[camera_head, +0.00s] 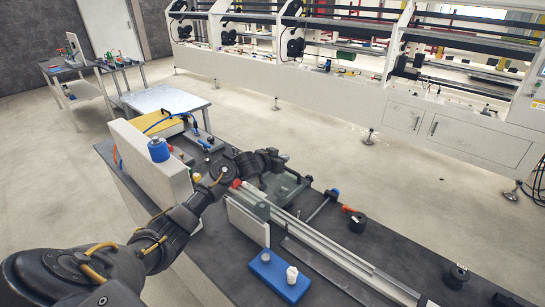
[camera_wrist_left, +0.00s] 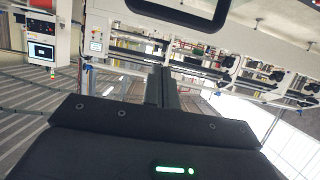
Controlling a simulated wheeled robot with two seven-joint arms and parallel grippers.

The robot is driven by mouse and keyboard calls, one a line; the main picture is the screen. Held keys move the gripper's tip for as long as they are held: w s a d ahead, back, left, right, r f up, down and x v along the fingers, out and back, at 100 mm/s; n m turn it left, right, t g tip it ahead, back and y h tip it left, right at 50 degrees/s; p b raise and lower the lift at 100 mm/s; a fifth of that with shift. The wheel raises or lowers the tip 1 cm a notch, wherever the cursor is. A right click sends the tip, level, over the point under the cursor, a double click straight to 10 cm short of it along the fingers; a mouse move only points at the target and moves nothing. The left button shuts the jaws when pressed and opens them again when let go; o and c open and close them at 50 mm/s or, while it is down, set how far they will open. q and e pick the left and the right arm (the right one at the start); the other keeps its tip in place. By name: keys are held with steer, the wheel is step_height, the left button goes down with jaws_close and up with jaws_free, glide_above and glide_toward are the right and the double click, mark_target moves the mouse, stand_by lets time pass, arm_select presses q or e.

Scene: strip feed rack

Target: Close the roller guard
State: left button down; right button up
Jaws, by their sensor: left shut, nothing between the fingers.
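The strip feed rack's rail assembly (camera_head: 325,238) runs along the dark bench top. At its far end is a dark grey-green frame (camera_head: 290,188), perhaps the roller guard; I cannot tell for sure, nor whether it stands open or closed. My left arm crosses the bench from the lower left, and my left gripper (camera_head: 274,158) is just above and behind this frame, apart from it as far as I can see. The gripper is shut and empty; its fingers also show in the left wrist view (camera_wrist_left: 163,88). The arm hides part of the rack. My right gripper is not in view.
A white upright panel (camera_head: 150,165) and a blue cylinder (camera_head: 158,150) stand left of the arm. A blue block (camera_head: 275,278) lies in front of the rails. A long white machine (camera_head: 340,100) stands behind, across open floor.

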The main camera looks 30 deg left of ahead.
arm_select(q)
steer(key=b+v, duration=0.1)
steer(key=v, duration=0.6)
steer(key=shift+r, duration=0.3)
steer(key=shift+a, duration=0.1)
